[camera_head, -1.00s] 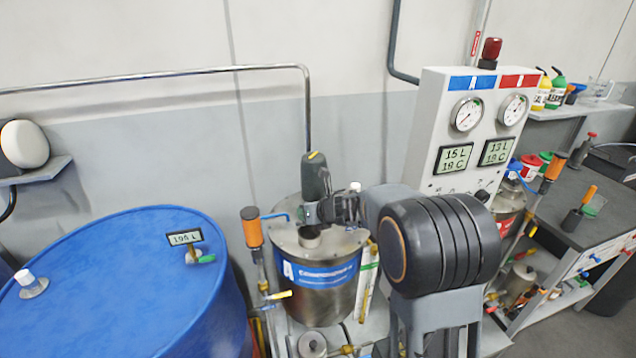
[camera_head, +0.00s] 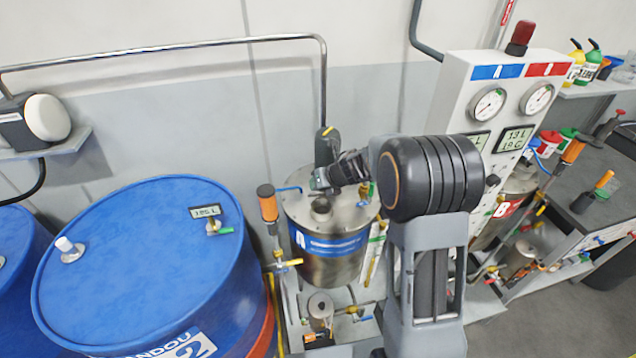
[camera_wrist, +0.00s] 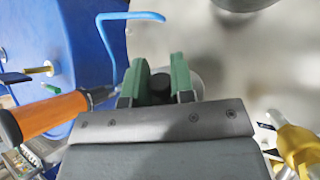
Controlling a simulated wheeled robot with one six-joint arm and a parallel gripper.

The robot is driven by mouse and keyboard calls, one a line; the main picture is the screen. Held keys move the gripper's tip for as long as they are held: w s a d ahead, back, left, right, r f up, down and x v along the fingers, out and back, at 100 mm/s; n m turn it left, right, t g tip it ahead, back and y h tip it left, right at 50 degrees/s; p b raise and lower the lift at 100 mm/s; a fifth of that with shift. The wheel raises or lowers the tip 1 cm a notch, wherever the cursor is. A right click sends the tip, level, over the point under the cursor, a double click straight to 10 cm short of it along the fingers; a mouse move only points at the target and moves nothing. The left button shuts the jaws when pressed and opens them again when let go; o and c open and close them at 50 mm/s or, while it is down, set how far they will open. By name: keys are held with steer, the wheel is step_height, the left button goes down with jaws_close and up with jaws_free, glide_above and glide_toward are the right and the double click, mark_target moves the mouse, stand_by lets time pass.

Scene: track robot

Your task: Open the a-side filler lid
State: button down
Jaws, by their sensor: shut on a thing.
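The A-side tank (camera_head: 335,268) is a steel drum with a blue band in the head view. Its round dark filler lid (camera_head: 320,204) sits on the tank's top, towards the front left. My gripper (camera_head: 321,187) is just above the lid, partly hidden by my own wrist. In the wrist view, my gripper's two green fingers (camera_wrist: 155,75) are closed on the dark filler lid (camera_wrist: 160,84), which shows between them. The fingers hide most of the lid, and I cannot tell whether it is lifted off its neck.
A large blue drum (camera_head: 130,255) stands further left. The gauge panel (camera_head: 500,110) is at the right, behind my arm.

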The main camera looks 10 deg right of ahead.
steer(key=c, duration=1)
jaws_free()
steer(key=shift+o, duration=0.2)
steer(key=shift+r, duration=0.1)
steer(key=v, duration=1.3)
steer(key=shift+s+d+r+b, duration=0.2)
steer(key=shift+s+b, duration=0.05)
steer(key=shift+b, duration=0.05)
